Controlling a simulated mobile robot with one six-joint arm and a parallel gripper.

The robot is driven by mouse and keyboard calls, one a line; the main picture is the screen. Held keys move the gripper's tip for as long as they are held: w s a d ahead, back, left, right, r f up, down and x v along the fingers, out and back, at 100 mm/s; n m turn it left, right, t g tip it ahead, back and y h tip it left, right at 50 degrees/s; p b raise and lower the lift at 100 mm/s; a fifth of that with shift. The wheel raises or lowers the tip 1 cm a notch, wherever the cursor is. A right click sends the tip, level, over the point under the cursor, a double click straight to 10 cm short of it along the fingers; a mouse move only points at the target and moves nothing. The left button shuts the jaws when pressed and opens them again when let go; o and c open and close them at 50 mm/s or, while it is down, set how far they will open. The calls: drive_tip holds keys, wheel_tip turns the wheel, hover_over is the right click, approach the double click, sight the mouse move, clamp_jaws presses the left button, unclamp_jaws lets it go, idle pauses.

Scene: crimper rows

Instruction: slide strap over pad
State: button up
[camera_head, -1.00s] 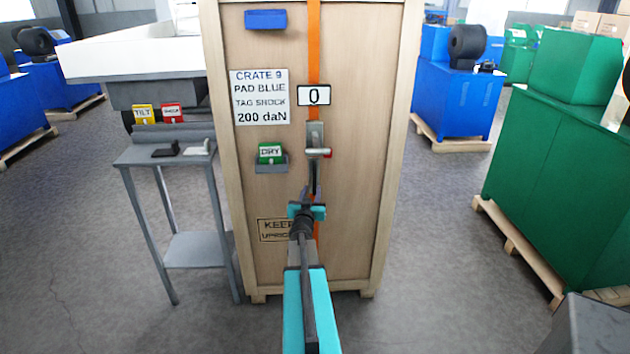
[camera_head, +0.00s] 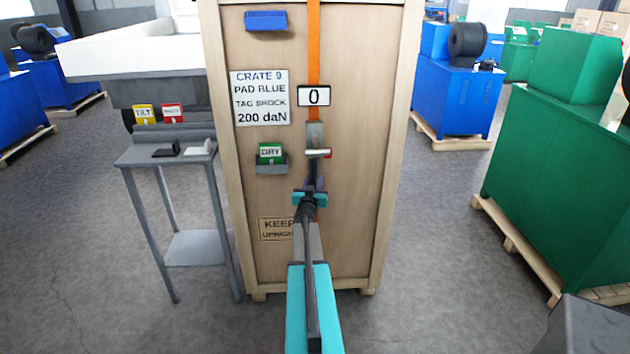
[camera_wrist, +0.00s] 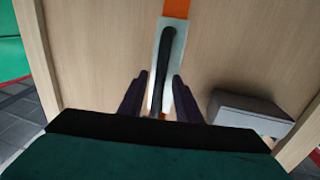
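The orange strap (camera_head: 313,55) runs vertically down the front of the wooden crate (camera_head: 360,120). The blue pad (camera_head: 265,20) is high on the crate, left of the strap and apart from it. My gripper (camera_head: 313,185) is just below the handle. In the wrist view, my gripper (camera_wrist: 158,90) is open, its fingers either side of a dark lever (camera_wrist: 167,50). I cannot tell whether they touch it.
A label sign (camera_head: 260,97) asks for pad blue, tag shock, 200 daN. A green DRY tag (camera_head: 270,153) sits in a holder left of the tensioner. A grey stand (camera_head: 165,150) at left carries TILT and shock tags. Green machinery (camera_head: 560,170) stands at right.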

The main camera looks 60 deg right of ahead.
drive_tip(key=shift+w+d, duration=0.1)
drive_tip(key=shift+d, duration=0.15)
clamp_jaws()
